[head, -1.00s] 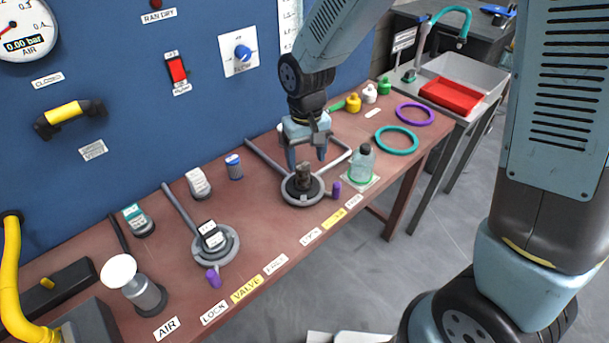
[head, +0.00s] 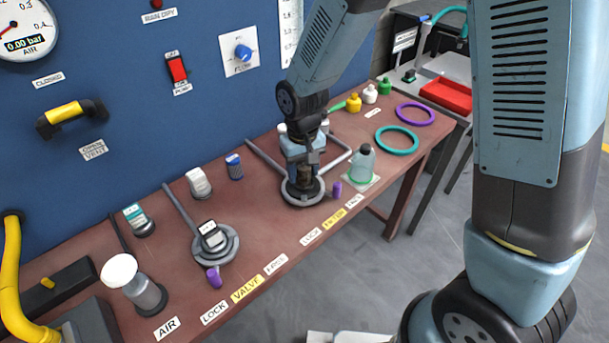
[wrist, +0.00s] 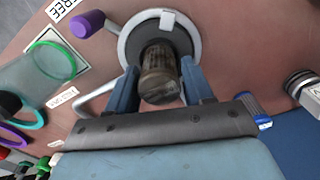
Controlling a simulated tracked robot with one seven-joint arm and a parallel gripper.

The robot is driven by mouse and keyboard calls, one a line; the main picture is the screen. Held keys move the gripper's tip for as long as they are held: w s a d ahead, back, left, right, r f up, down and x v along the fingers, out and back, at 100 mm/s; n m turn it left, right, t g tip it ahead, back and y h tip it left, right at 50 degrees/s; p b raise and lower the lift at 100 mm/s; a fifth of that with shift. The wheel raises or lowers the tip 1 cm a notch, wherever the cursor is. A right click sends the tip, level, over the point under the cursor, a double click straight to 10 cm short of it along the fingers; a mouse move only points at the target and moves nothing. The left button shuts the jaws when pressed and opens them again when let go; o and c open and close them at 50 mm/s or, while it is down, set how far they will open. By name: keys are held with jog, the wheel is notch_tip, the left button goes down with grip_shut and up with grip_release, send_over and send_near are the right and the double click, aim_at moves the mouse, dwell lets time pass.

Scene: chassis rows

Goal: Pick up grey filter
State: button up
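The grey filter (head: 304,184) is a dark grey-brown cylinder. It stands upright in the round grey holder (head: 287,197) behind the yellow FILTER label (head: 335,218). In the wrist view the filter (wrist: 159,75) lies between the two blue fingers of my gripper (wrist: 160,85). The fingers are open, one on each side, with a narrow gap showing beside the filter. In the head view my gripper (head: 303,165) is straight above the holder and hides the filter's upper part.
A clear green-ringed bottle (head: 362,165) and a purple knob (head: 337,189) stand close to the right. A blue-capped container (head: 234,167) is to the left. A second holder (head: 229,251) is further left. The bench front edge is near.

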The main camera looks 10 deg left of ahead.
jog(key=c, duration=0.7)
jog(key=shift+c, duration=0.2)
jog(key=shift+r, duration=0.65)
jog(key=s+d+r, duration=1)
jog(key=r, duration=0.1)
jog(key=shift+r, duration=0.35)
